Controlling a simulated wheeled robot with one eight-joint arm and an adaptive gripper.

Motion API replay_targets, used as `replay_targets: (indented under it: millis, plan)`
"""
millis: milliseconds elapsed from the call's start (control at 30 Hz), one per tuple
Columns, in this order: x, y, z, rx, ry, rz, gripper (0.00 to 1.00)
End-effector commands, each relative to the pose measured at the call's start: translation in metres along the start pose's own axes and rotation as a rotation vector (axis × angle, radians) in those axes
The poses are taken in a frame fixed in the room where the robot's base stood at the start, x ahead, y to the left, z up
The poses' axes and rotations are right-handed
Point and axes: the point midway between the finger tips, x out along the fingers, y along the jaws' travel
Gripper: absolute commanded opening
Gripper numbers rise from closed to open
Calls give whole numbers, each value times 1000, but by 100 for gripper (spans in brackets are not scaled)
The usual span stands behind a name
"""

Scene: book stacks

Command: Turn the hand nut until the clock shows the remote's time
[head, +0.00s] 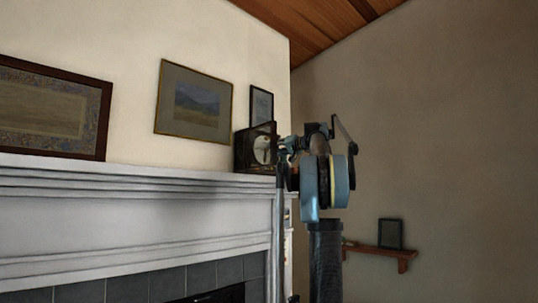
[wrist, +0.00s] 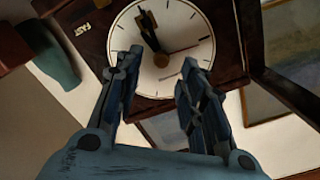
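The clock (head: 257,149) stands in a dark square case at the right end of the mantel. In the wrist view its white face (wrist: 188,28) fills the upper middle, seen rotated. Dark hands (wrist: 149,28) run from near the centre to the upper left, and a thin one points right. A dark spot (wrist: 161,60) near the centre may be the hand nut; its shape is unclear. My gripper (wrist: 160,58) is open, its fingers apart in front of the face, nothing visibly held. I cannot tell whether they touch the clock. I cannot make out a remote.
The white mantel (head: 120,172) runs left of the clock. Framed pictures (head: 194,103) hang above it. In the wrist view a teal vase-like object (wrist: 55,62) is left of the clock. A wall shelf (head: 380,251) at right holds a dark frame (head: 390,233).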

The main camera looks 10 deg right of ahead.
Motion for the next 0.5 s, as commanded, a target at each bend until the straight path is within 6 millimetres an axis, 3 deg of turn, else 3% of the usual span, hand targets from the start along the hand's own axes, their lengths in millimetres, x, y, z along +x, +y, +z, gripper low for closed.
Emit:
replay_targets:
  millis: [200,500]
  plan:
    - [32,-1,0,0,-1,-2,37]
    - [46,0,0,0,0,0,37]
